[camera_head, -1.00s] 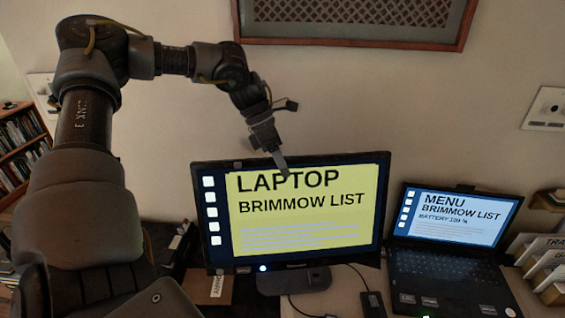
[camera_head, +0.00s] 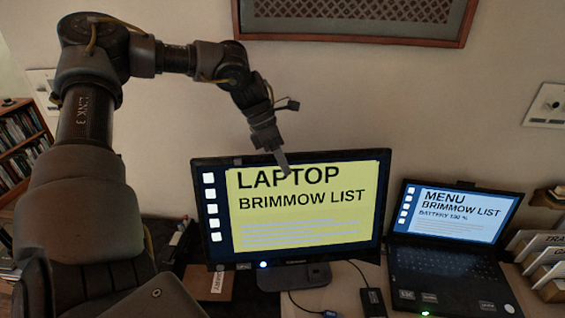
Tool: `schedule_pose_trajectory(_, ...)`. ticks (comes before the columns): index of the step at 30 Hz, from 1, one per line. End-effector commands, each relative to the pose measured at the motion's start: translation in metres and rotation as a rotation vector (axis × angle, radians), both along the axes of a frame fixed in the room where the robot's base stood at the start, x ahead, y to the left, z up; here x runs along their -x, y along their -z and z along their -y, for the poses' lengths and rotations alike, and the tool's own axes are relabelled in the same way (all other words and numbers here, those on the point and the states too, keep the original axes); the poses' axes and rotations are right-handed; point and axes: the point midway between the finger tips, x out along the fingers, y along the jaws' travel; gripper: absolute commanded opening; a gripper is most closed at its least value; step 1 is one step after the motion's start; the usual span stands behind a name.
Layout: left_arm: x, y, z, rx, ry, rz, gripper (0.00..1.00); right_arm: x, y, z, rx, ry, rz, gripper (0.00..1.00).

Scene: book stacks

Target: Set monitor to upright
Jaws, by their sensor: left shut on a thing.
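The monitor (camera_head: 217,195) stands on its grey base on the desk, its lit screen facing me with "LAPTOP BRIMMOW LIST" on a yellow panel. Its screen looks close to upright; I cannot tell its exact tilt. My left gripper (camera_head: 284,166) reaches down from above to the monitor's top edge, near the middle. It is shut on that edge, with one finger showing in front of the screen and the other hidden. My right gripper is not in view.
An open laptop (camera_head: 445,270) stands right of the monitor. Letter-like folders (camera_head: 548,262) stand at the far right. A black adapter (camera_head: 373,302) and cables lie before the monitor. A bookshelf (camera_head: 22,140) is at far left. A framed panel (camera_head: 350,30) hangs above.

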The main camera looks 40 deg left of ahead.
Motion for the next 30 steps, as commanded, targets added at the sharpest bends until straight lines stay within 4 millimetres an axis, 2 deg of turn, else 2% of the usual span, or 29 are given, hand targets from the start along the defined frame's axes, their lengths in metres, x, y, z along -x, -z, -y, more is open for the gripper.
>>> schedule_pose_trajectory(9, 0.016, 0.003, 0.019, -0.132, 0.005, 0.12, 0.0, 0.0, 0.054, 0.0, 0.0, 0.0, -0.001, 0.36)
schedule_pose_trajectory(12, 0.022, 0.001, 0.025, -0.151, 0.002, 0.137, 0.0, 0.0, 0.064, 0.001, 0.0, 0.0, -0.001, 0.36)
schedule_pose_trajectory(15, 0.027, -0.001, 0.031, -0.149, 0.003, 0.133, 0.0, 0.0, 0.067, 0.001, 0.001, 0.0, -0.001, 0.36)
schedule_pose_trajectory(30, 0.028, -0.001, 0.032, -0.143, 0.008, 0.12, 0.0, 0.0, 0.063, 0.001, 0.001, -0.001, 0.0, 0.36)
